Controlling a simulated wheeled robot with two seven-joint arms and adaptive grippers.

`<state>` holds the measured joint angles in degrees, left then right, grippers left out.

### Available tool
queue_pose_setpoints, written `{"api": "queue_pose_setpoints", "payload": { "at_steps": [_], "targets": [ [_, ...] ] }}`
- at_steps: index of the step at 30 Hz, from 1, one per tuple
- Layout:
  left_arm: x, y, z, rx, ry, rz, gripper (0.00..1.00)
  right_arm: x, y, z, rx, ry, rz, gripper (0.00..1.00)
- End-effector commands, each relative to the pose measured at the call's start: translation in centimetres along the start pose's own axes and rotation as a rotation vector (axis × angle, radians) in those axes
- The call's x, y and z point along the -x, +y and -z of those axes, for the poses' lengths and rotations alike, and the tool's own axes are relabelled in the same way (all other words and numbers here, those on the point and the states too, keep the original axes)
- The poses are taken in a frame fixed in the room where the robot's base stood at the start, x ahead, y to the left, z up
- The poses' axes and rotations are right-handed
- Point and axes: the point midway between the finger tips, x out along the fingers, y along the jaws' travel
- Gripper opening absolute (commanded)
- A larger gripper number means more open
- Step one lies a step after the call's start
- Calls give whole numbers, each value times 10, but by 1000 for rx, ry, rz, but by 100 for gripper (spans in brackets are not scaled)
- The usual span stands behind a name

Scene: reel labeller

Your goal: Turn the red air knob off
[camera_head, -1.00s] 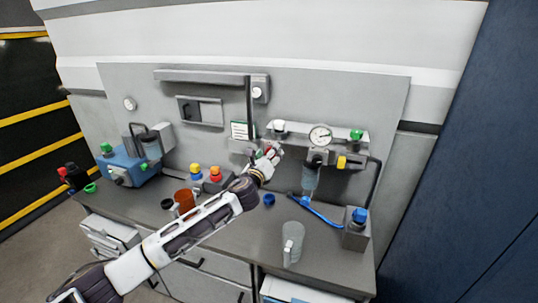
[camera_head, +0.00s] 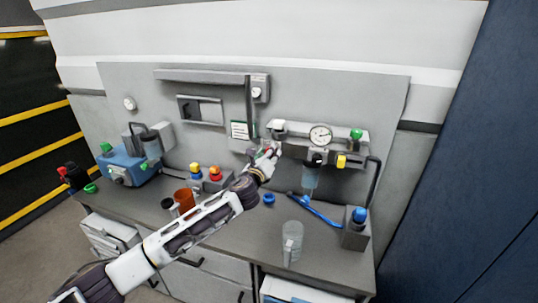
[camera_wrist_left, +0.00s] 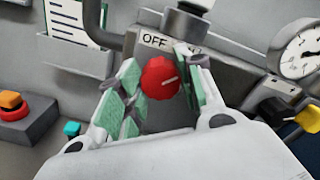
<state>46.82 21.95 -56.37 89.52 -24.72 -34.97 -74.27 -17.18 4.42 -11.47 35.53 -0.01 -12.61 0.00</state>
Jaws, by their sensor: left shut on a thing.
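The red air knob (camera_wrist_left: 160,78) sits between the two green-padded fingers of my left gripper (camera_wrist_left: 158,92) in the left wrist view. A pale line on the knob points right and slightly up. An OFF label (camera_wrist_left: 155,40) shows just above the knob. In the head view my left gripper (camera_head: 268,154) is at the panel, left of the pressure gauge (camera_head: 320,135), and mostly hides the knob. The gripper is shut on the knob. My right gripper is not in view.
A grey bench (camera_head: 235,240) carries a clear jug (camera_head: 292,240), an orange cup (camera_head: 185,200), a blue tool (camera_head: 318,210) and a grey block with a blue knob (camera_head: 357,232). A blue machine (camera_head: 125,167) stands at left.

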Motion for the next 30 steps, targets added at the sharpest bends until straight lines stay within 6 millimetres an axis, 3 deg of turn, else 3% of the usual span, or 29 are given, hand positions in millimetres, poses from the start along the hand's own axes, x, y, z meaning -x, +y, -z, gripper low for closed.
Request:
{"api": "queue_pose_setpoints", "payload": {
  "at_steps": [14,30],
  "targets": [
    [0,1,2,239,1,-1,13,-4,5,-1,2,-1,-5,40],
    [0,3,3,745,1,-2,13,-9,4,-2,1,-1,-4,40]
  ]
}}
